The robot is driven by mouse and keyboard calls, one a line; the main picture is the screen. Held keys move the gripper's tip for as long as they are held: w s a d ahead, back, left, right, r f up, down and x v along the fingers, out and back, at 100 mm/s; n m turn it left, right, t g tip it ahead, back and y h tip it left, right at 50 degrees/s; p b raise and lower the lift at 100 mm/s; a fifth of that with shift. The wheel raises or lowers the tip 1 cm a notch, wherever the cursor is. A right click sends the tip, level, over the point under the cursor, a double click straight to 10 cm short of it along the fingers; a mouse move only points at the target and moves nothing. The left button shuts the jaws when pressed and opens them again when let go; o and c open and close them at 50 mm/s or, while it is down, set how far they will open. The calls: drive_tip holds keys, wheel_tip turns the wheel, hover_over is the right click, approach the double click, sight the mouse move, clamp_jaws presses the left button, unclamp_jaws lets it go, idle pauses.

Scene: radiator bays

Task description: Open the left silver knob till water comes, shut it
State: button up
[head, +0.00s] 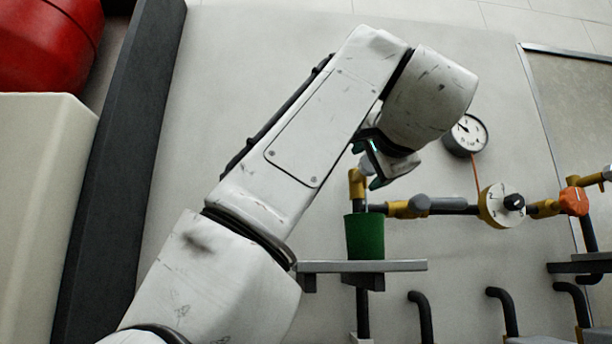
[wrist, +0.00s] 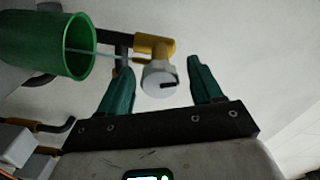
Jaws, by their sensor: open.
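The silver knob (wrist: 160,78) is a round grey cap with a dark pointer, on a yellow fitting (wrist: 153,44) in the wrist view. My gripper (wrist: 157,68) is open, its green fingers on either side of the knob with a small gap at each side. In the head view my gripper (head: 372,163) is at the yellow fitting (head: 357,183), and my arm mostly hides the knob. A thin pale stream, which looks like water, runs from the spout into a green cup (wrist: 48,48). The cup (head: 365,237) stands upright under the spout.
The cup stands on a grey shelf (head: 400,266). A pipe runs right to a white numbered dial (head: 494,206) and an orange knob (head: 574,201). A gauge (head: 466,134) hangs above. A dark post (head: 115,180) and red cylinder (head: 45,45) are at left.

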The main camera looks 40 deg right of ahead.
drive_tip(key=shift+w+d, duration=0.2)
drive_tip(key=shift+w, duration=0.1)
drive_tip(key=shift+c, duration=0.3)
drive_tip(key=c, duration=1)
drive_tip(key=shift+f+n, duration=0.1)
drive_tip(key=shift+n, duration=0.3)
drive_tip(key=n+b, duration=0.1)
drive_tip(key=n, duration=0.1)
drive_tip(key=shift+n, duration=0.4)
drive_tip(key=n+b, duration=0.1)
drive_tip(key=n, duration=0.2)
drive_tip(key=shift+n, duration=0.3)
drive_tip(key=n+b, duration=0.2)
drive_tip(key=n, duration=0.4)
drive_tip(key=shift+n, duration=0.3)
